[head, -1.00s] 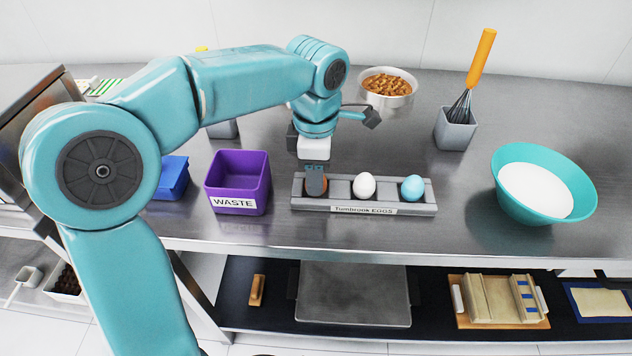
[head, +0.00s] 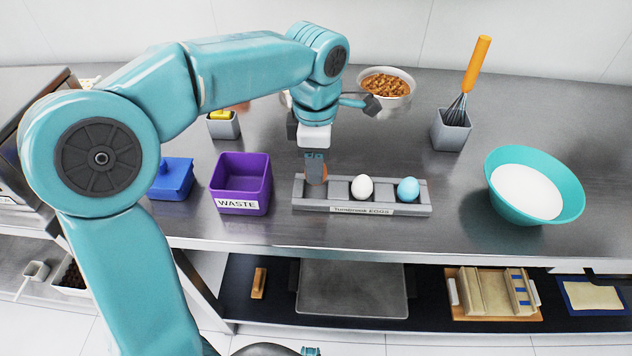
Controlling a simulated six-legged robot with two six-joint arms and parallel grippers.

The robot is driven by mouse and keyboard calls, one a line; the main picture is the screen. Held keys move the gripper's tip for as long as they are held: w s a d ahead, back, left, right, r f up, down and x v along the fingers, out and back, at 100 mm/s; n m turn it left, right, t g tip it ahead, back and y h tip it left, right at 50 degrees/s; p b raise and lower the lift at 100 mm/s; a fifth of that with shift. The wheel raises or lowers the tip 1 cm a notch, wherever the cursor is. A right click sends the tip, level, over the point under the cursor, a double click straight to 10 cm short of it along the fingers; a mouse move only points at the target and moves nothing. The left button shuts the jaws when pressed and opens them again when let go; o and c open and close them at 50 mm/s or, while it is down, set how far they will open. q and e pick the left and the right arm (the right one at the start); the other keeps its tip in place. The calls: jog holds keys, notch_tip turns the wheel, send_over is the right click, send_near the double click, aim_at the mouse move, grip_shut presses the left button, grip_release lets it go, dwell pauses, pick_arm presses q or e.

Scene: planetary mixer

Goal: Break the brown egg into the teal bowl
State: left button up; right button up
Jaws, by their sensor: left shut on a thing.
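A white egg (head: 362,187) and a light blue egg (head: 408,189) sit in the holder, between my gripper and the bowl. A purple waste bin (head: 240,170) stands left. A whisk in a grey pot (head: 452,130) and a pan of brown food (head: 386,102) stand behind. Clear counter lies before the bowl.

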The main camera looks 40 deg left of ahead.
pick_arm(q)
jog(key=shift+r+p, duration=1.5)
jog(key=shift+r, duration=0.2)
